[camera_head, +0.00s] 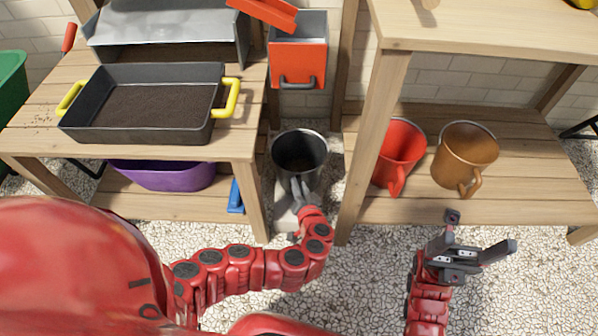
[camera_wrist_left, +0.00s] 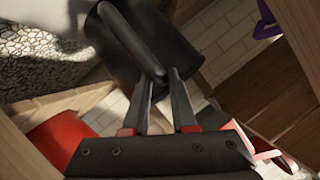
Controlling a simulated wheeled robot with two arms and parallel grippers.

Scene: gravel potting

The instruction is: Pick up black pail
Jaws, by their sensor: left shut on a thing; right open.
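The black pail (camera_head: 300,152) is in the middle of the head view, between the two wooden benches, with its open top facing up. In the left wrist view the dark pail (camera_wrist_left: 180,40) fills the top middle, with its handle coming down between the fingers. My left gripper (camera_head: 299,190) is at the pail's near side, and in the wrist view its fingers (camera_wrist_left: 163,100) are shut on the handle. Whether the pail touches anything beneath it is hidden. My right gripper (camera_head: 468,245) is open and empty, in front of the right bench.
A red pail (camera_head: 398,150) and a brown pail (camera_head: 466,155) stand on the right bench's lower shelf. A dark soil tray (camera_head: 140,135) with yellow handles sits on the left bench, a purple tub (camera_head: 165,176) below. An orange box (camera_head: 297,60) hangs behind the black pail. Bench posts flank the gap.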

